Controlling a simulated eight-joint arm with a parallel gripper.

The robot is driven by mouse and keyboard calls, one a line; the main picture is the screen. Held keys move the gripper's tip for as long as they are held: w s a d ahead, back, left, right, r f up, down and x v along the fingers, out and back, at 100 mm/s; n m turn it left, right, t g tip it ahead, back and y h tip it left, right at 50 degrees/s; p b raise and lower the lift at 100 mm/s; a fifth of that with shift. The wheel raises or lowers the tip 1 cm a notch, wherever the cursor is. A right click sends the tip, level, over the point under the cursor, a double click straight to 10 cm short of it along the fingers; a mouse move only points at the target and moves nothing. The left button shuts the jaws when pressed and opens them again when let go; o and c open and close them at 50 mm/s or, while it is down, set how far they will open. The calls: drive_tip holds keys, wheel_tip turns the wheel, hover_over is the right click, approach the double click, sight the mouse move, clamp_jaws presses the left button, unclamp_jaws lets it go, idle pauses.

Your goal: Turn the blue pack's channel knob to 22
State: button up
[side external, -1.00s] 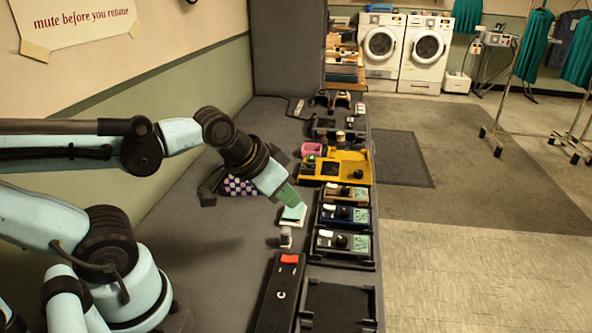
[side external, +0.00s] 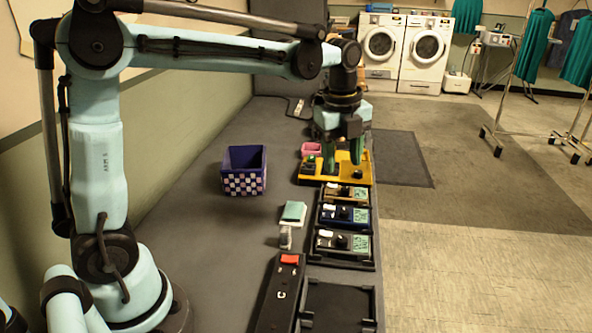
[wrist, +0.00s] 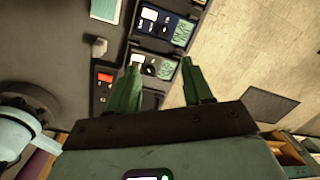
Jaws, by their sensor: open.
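The blue pack (side external: 333,214) lies in a dark rack, the middle one of three packs, between a brown-topped pack and a dark grey pack. Its black knob (side external: 342,213) stands up beside a white label and a pale green panel; its setting is too small to read. The blue pack also shows at the top of the wrist view (wrist: 152,27). My gripper (side external: 343,158) points down above the yellow tray, beyond the packs in the side view. Its green fingers are apart with nothing between them, and they also show in the wrist view (wrist: 161,66).
The brown-topped pack (side external: 345,191) and dark grey pack (side external: 330,240) sit close on either side. A teal-and-white block (side external: 293,212), a small grey item (side external: 285,238) and a red-switched strip (side external: 283,285) lie nearby. The yellow tray (side external: 365,175) and checkered bin (side external: 244,183) stand farther back.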

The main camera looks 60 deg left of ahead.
sight(344, 211)
drive_tip(key=f+m, duration=0.1)
drive_tip(key=f, duration=0.3)
drive_tip(key=w+f+m, duration=0.1)
drive_tip(key=f, duration=0.4)
drive_tip(key=w+f+m+g, duration=0.1)
drive_tip(key=f+m, duration=0.1)
drive_tip(key=f, duration=0.2)
drive_tip(key=shift+w+f, duration=0.15)
drive_tip(key=shift+f, duration=0.05)
drive_tip(key=shift+c, duration=0.4)
clamp_jaws()
